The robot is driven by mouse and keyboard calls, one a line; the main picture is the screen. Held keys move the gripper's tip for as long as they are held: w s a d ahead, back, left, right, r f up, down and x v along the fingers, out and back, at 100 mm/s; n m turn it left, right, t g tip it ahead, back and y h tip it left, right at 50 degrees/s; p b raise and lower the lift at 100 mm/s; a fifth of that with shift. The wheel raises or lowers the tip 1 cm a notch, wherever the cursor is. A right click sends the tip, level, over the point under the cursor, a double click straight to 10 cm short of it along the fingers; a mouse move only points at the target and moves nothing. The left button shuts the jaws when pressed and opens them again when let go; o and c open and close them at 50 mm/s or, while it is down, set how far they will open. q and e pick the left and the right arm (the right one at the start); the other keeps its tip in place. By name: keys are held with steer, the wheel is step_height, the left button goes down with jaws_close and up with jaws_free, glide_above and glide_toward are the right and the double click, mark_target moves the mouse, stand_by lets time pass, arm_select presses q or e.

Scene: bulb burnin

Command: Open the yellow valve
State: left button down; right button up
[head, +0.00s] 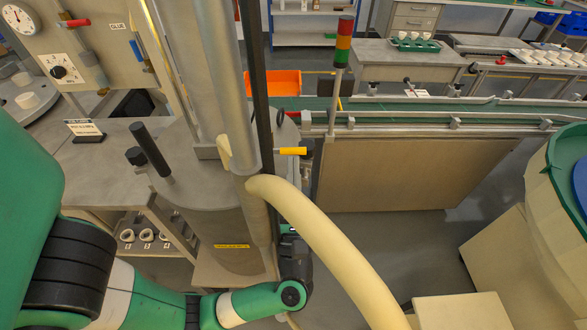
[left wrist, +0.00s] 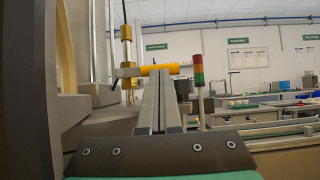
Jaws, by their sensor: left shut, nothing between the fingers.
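The yellow valve handle (head: 292,151) sticks out level to the right from beside the column in the head view. My left gripper (left wrist: 159,78) is shut and empty. Its fingertips point at the handle and overlap its lower edge in that view; I cannot tell whether they touch it. In the head view the left wrist is low beside the column, and the fingers are hard to make out. My right gripper is not in view.
A thick cream hose (head: 325,237) curves from the column past my left wrist. A grey drum (head: 215,225) with a black lever (head: 150,150) stands left of it. A signal light (head: 343,45) rises by the conveyor (head: 430,112). A red handle (head: 77,22) is on the upper-left panel.

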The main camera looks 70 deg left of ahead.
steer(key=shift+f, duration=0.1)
arm_select(q)
steer(key=shift+w+r+n+g+b, duration=0.1)
steer(key=shift+n+g+b, duration=0.5)
steer(key=shift+n, duration=0.1)
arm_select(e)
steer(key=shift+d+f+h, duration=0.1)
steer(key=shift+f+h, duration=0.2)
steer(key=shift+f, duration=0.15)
